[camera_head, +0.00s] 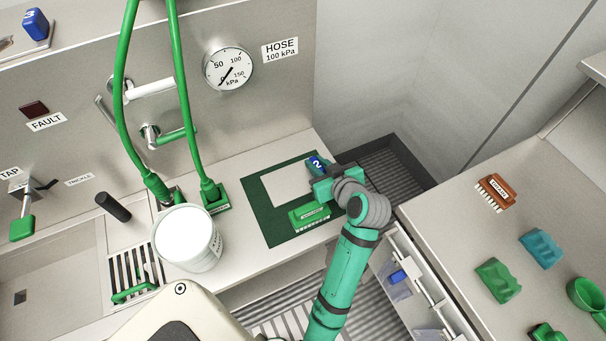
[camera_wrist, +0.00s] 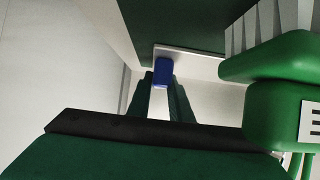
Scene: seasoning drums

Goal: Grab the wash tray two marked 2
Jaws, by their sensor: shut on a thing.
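The wash tray two is a flat white tray (camera_head: 288,184) lying on a dark green mat, with a blue handle (camera_head: 317,162) marked 2 at its far right corner. My gripper (camera_head: 322,174) is at that handle and is shut on it. In the wrist view the blue handle (camera_wrist: 163,72) sits between the two dark green fingers (camera_wrist: 162,84), and a pale strip of the tray (camera_wrist: 195,59) shows beside it. My gripper and wrist hide part of the tray's right side in the head view.
A green brush (camera_head: 310,215) lies on the green mat (camera_head: 262,212), close to my gripper. A white bucket (camera_head: 187,240) stands left of the mat, below green hoses (camera_head: 190,110). A side counter (camera_head: 460,235) at right holds brushes and green items.

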